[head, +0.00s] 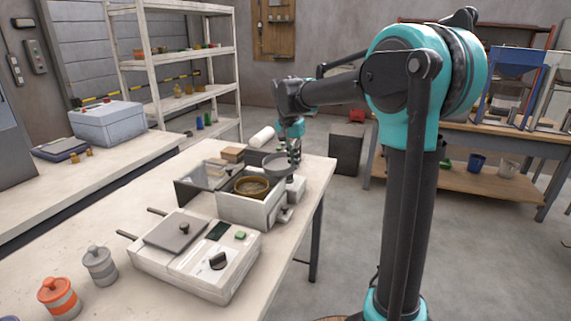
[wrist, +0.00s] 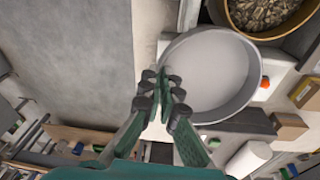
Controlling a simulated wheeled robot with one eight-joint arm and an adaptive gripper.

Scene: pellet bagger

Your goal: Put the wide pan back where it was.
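The wide pan (head: 278,166) is a shallow, round grey pan at the far end of the workbench, behind the white machine box (head: 246,210). It shows large and empty in the wrist view (wrist: 208,72). My gripper (head: 294,160) is at the pan's rim, with its green fingers close together on the rim in the wrist view (wrist: 162,100). It looks shut on the rim. A brass-coloured pan (head: 253,187) sits in the machine box, and the wrist view shows pellets in it (wrist: 262,14). I cannot tell what, if anything, is under the wide pan.
A small brown box (head: 232,153) and a white roll (head: 262,137) are close to the pan. A flat white device (head: 200,258) with a grey plate and two handles is nearer on the workbench (head: 140,225). Orange (head: 59,297) and grey (head: 99,265) lidded canisters stand front left.

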